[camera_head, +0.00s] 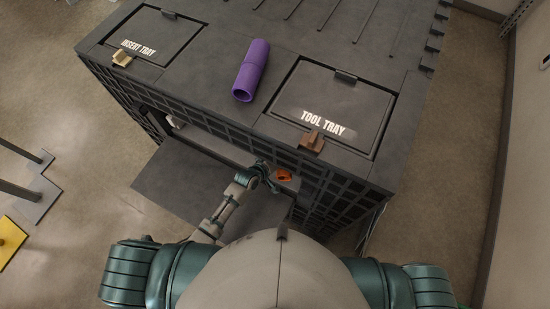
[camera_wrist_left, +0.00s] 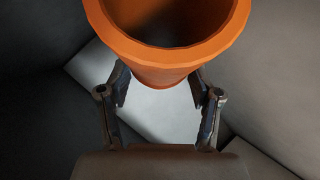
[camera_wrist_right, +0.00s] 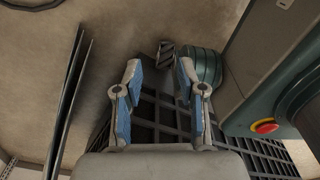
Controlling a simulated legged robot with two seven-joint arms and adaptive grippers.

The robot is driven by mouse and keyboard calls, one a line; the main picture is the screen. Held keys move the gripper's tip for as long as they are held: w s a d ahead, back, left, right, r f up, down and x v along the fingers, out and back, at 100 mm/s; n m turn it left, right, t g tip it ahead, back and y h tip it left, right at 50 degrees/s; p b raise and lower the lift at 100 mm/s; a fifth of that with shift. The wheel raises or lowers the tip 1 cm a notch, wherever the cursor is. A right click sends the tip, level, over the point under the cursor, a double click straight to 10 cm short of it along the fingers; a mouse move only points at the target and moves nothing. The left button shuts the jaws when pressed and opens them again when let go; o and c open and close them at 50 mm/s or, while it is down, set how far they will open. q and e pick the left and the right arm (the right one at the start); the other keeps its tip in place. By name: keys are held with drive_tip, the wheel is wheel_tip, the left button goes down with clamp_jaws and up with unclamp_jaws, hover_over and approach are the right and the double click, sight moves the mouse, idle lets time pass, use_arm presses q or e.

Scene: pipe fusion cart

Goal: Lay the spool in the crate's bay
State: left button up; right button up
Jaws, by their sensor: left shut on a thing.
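A purple cylinder (camera_head: 251,70) lies on the cart top between the two lids, apart from both grippers. My right gripper (camera_wrist_right: 160,70) is open and empty, with its fingers apart; it does not show in the head view. I cannot make out a crate or its bay for certain.
The dark cart (camera_head: 225,40) has an insert tray lid (camera_head: 150,30) and a tool tray lid (camera_head: 330,100), both closed. A flat dark panel (camera_head: 180,185) juts out below its front opening. A yellow block (camera_head: 10,238) stands on the floor at left.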

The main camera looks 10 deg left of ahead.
use_arm(q)
drive_tip(key=a+f+b, duration=0.1)
drive_tip(key=f+b, duration=0.1)
drive_tip(key=shift+s+a+f+b, duration=0.15)
drive_tip(key=shift+a+f+b, duration=0.25)
drive_tip(key=shift+a+f, duration=0.15)
drive_tip(key=shift+f, duration=0.05)
drive_tip(key=shift+d+f+b, duration=0.9)
drive_tip(key=shift+d+b, duration=0.2)
drive_tip(key=shift+b, duration=0.1)
drive_tip(key=shift+a+f+b, duration=0.75)
drive_tip(key=shift+a+b, duration=0.05)
drive_tip(key=shift+a, duration=0.2)
drive_tip(key=shift+d, duration=0.85)
drive_tip(key=shift+a+f, duration=0.1)
drive_tip(key=shift+a, duration=0.35)
drive_tip(key=shift+a+f, duration=0.25)
drive_tip(key=shift+f, duration=0.05)
use_arm(e)
drive_tip(key=w+a+r, duration=0.1)
drive_tip(key=w+a, duration=0.1)
drive_tip(key=w, duration=0.4)
drive_tip(key=w+a+r, duration=0.1)
drive_tip(key=w+r, duration=0.1)
drive_tip(key=w, duration=0.4)
drive_tip(key=shift+w+a+t, duration=0.3)
drive_tip(key=shift+w+a, duration=0.1)
